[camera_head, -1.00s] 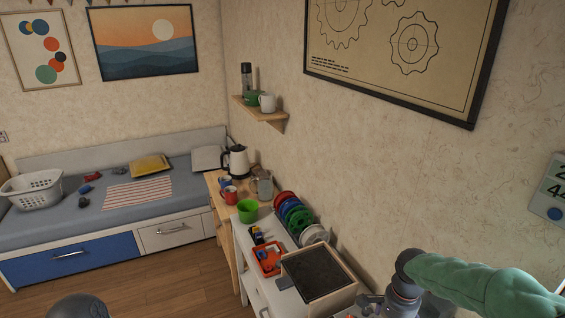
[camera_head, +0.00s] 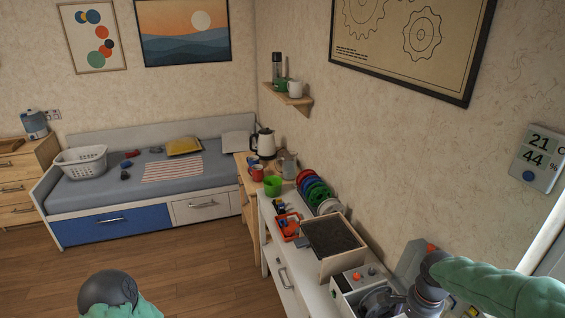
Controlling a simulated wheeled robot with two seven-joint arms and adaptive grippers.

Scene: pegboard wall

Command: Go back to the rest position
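Neither of my grippers shows in the head view. At the bottom left only a rounded grey joint and a bit of green sleeve of one of my arms are in sight. At the lower right my other arm, in a green sleeve, ends in a grey joint that points down over the right end of the white cabinet (camera_head: 287,262). What lies beyond that joint is cut off or cannot be made out.
The wooden floor (camera_head: 190,268) is clear before the daybed (camera_head: 130,200).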

